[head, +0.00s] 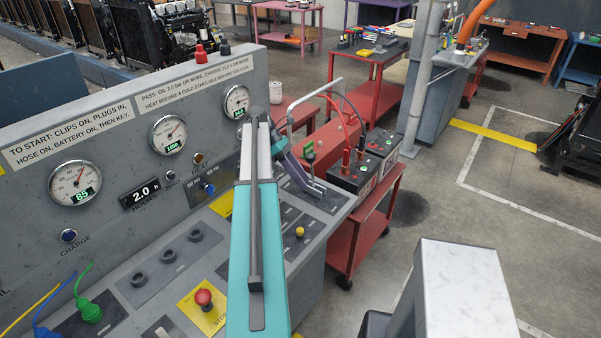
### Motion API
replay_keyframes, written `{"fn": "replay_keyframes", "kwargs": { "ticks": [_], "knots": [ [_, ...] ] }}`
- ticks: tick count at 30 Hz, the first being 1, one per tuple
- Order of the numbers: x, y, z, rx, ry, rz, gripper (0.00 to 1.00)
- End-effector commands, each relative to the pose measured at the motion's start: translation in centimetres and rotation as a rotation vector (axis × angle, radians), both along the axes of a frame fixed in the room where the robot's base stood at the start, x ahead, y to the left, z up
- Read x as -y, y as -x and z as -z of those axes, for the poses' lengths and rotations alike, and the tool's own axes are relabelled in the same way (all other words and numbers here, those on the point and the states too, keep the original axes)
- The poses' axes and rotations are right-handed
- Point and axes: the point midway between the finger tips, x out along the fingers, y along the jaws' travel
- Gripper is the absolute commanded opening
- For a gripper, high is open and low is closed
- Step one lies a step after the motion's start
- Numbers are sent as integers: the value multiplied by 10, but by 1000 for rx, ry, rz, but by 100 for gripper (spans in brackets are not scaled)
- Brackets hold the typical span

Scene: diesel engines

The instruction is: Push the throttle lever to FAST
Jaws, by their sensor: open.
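My teal and white arm reaches up over the grey engine console (55,225) and bends down at its far end. My gripper (317,188) is small in the view, low over the console's right end, with its jaws open and nothing seen between them. I cannot read any SLOW or FAST marking, nor tell whether the gripper touches the lever.
The console carries gauges (168,135), a red stop button (203,297), a yellow knob (300,232) and a green plug (89,309). A red cart (347,240) with batteries (352,178) stands close to the right. Open floor lies further right.

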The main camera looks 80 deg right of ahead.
Motion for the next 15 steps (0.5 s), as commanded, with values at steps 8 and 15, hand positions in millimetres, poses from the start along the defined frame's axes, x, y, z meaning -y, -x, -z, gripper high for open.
{"fn": "replay_keyframes", "kwargs": {
  "ticks": [8,15],
  "knots": [
    [-22,5,-2,0,0,-1,44],
    [-26,6,-3,0,0,-1,44]
  ]
}}
